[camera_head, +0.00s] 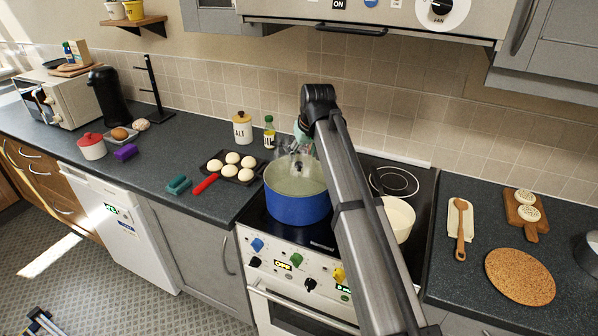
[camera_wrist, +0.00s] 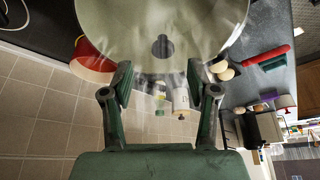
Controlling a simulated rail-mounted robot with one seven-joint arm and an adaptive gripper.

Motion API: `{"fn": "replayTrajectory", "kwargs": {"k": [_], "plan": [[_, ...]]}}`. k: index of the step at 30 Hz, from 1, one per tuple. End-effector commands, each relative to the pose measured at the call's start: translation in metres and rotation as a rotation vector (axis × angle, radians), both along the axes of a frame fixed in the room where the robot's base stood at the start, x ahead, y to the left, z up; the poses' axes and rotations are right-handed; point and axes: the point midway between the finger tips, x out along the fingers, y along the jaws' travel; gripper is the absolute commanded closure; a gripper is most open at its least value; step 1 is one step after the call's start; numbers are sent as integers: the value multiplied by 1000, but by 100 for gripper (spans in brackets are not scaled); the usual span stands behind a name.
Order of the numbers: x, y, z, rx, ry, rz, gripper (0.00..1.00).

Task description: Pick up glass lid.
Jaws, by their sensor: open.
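The glass lid (camera_head: 300,168) is clear with a dark knob and shows at the blue pot (camera_head: 296,206), which stands on the stove. Whether it sits flat on the rim is hard to tell. In the wrist view the lid (camera_wrist: 205,35) is a large translucent disc with its dark knob (camera_wrist: 162,46) near the middle. My gripper (camera_head: 299,148) is close above the pot, partly hidden by my arm. In the wrist view my gripper (camera_wrist: 159,72) is open. Its two fingers are spread on either side, with the knob ahead, between and beyond the tips. Nothing is held.
A tray of pale buns (camera_head: 233,168) lies left of the pot. A salt jar (camera_head: 242,128) and a bottle (camera_head: 269,132) stand behind on the counter. A cream pan (camera_head: 398,220) is right of the pot. The range hood (camera_head: 400,22) overhangs the stove.

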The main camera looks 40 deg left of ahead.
Motion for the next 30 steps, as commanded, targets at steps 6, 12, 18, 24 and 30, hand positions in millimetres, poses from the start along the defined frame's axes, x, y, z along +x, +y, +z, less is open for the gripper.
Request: {"fn": "replayTrajectory", "kwargs": {"k": [6, 12, 18, 24, 30], "plan": [[1, 5, -8, 0, 0, 0, 41], [4, 15, -31, -2, 1, 0, 41], [7, 20, -47, 0, 0, 0, 41], [7, 20, -48, 1, 0, 0, 44], [7, 20, -48, 1, 0, 0, 100]]}}
